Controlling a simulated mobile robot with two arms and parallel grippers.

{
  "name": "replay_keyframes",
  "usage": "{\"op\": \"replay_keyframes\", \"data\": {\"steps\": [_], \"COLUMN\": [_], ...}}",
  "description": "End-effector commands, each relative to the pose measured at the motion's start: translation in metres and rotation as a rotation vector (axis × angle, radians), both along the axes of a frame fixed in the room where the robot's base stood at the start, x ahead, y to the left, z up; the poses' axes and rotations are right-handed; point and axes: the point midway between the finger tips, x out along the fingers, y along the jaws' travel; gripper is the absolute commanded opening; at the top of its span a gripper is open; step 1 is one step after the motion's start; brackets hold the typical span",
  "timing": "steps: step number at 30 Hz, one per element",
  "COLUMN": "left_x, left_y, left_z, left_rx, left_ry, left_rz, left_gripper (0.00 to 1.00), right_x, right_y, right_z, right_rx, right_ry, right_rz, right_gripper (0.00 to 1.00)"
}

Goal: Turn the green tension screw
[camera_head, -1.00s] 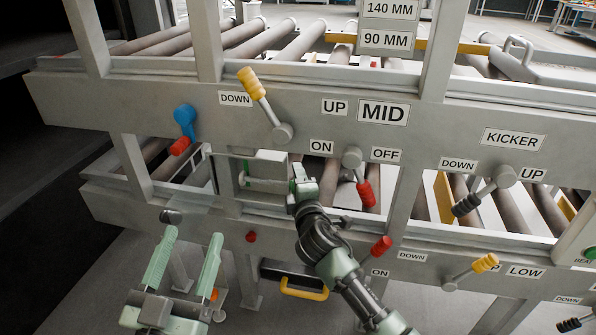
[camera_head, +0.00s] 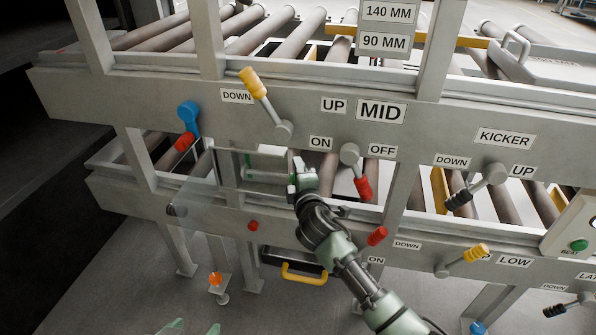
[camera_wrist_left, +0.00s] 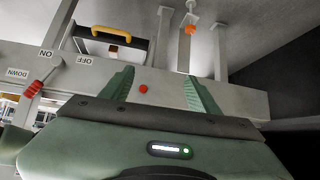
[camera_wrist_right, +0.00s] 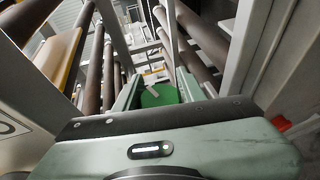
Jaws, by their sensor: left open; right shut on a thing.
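The green tension screw (camera_wrist_right: 157,96) shows as a bright green round head between the fingers of my right gripper (camera_wrist_right: 160,82) in the right wrist view. That gripper is shut on it. In the head view my right gripper (camera_head: 296,180) reaches into the frame opening below the ON label, and the screw is hard to make out there. My left gripper (camera_head: 194,328) shows only its fingertips at the bottom edge. In the left wrist view it (camera_wrist_left: 160,88) is open and empty, its fingers pointing toward the lower beam.
A transparent panel (camera_head: 193,190) stands out left of my right gripper. A blue-handled lever (camera_head: 188,112), a yellow lever (camera_head: 254,84) and a red lever (camera_head: 363,187) are around the opening. An orange knob (camera_head: 215,279) is low on a leg. The floor at lower left is clear.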

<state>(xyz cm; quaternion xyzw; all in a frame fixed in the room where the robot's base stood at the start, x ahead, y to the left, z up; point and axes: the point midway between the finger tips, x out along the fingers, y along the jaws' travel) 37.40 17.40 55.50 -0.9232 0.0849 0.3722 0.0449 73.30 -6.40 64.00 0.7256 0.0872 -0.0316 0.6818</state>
Motion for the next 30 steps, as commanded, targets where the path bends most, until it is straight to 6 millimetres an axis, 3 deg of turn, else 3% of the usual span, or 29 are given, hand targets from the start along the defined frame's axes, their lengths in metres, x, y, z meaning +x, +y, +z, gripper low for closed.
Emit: {"op": "replay_keyframes", "data": {"steps": [10, 11, 12, 24, 30], "left_x": [-0.001, -0.001, -0.001, -0.001, -0.029], "left_y": [0.0, 0.0, 0.0, 0.001, 0.01], "left_z": [-0.001, -0.001, -0.001, 0.0, -0.015], "left_rx": [0.001, 0.001, 0.001, 0.002, 0.034], "left_ry": [0.003, 0.003, 0.003, 0.009, 0.155], "left_rz": [0.001, 0.001, 0.001, 0.001, 0.011], "left_gripper": [0.61, 0.61, 0.61, 0.61, 0.61], "right_x": [-0.001, -0.001, -0.001, -0.003, -0.02], "right_y": [0.0, 0.0, -0.001, -0.001, -0.002], "right_z": [-0.004, -0.004, -0.004, -0.001, 0.003], "right_rx": [0.0, -0.001, -0.001, 0.0, 0.0], "right_ry": [0.007, 0.007, 0.007, 0.003, 0.003], "right_rz": [-0.002, -0.001, -0.001, -0.001, 0.0], "right_gripper": [0.0, 0.48, 0.59, 0.61, 0.61]}}
